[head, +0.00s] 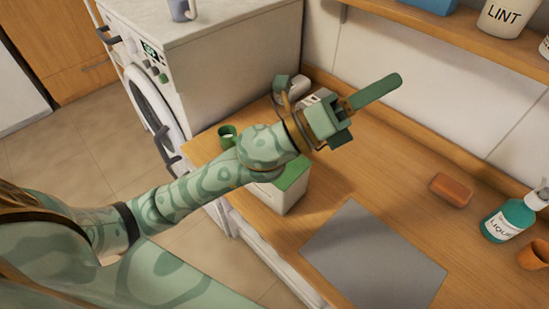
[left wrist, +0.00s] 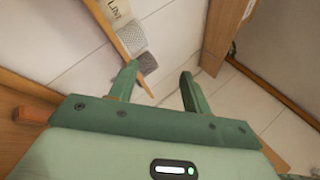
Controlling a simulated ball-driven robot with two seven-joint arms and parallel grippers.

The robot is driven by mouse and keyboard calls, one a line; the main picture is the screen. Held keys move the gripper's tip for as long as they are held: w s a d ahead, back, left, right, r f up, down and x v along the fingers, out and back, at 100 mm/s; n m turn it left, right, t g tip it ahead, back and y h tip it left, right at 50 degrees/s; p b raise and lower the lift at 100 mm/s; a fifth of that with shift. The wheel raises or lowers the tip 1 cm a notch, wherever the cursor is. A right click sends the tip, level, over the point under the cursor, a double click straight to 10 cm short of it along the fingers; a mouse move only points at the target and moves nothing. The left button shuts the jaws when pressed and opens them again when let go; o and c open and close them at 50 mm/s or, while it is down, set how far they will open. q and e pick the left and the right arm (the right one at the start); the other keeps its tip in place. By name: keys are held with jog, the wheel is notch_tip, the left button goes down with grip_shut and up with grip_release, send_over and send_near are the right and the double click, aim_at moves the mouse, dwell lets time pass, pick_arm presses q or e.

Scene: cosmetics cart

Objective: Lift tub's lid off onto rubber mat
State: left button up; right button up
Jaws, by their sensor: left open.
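The tub (head: 277,196) is a white box standing on the wooden counter, near its front edge. Its green lid (head: 294,178) sits on top, and my left arm hides part of both. The grey rubber mat (head: 375,256) lies flat on the counter to the right of the tub, with nothing on it. My left gripper (head: 368,100) is above the counter, beyond the tub and apart from it. Its two fingers stand apart and empty in the left wrist view (left wrist: 160,80). The tub and mat do not show in that view. My right gripper is in neither view.
A brown soap bar (head: 451,190), a teal liquid bottle (head: 510,221) and an orange cup (head: 535,254) stand at the right. A green cup (head: 228,135) is left of the tub. A washing machine (head: 200,70) adjoins the counter. A shelf (head: 455,30) runs above.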

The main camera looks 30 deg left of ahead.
pick_arm(q)
jog(key=s+d+m+g+h, duration=0.25)
jog(key=d+m+g, duration=0.25)
jog(key=m+g, duration=0.5)
notch_tip(320, 180, down, 8)
jog(key=a+m+g+y, duration=0.2)
jog(key=m+g+y, duration=0.45)
jog(key=m, duration=0.35)
jog(key=w+a+m+y, duration=0.1)
jog(key=w+a+y, duration=0.35)
jog(key=a, duration=0.75)
jog(key=w+a+y, duration=0.1)
jog(key=a+y, duration=0.7)
jog(key=a, duration=0.3)
jog(key=shift+t+h, duration=0.25)
jog(key=shift+t, duration=0.1)
jog(key=f, duration=0.7)
jog(key=d+f, duration=0.1)
jog(key=f, duration=0.2)
jog(key=shift+s+d+f+b, duration=0.15)
jog(key=shift+s+b, duration=0.1)
jog(key=shift+b, duration=0.15)
jog(key=f, duration=0.2)
jog(key=d+f, duration=0.1)
jog(key=f, duration=0.2)
jog(key=shift+f, duration=0.35)
jog(key=c, duration=1.1)
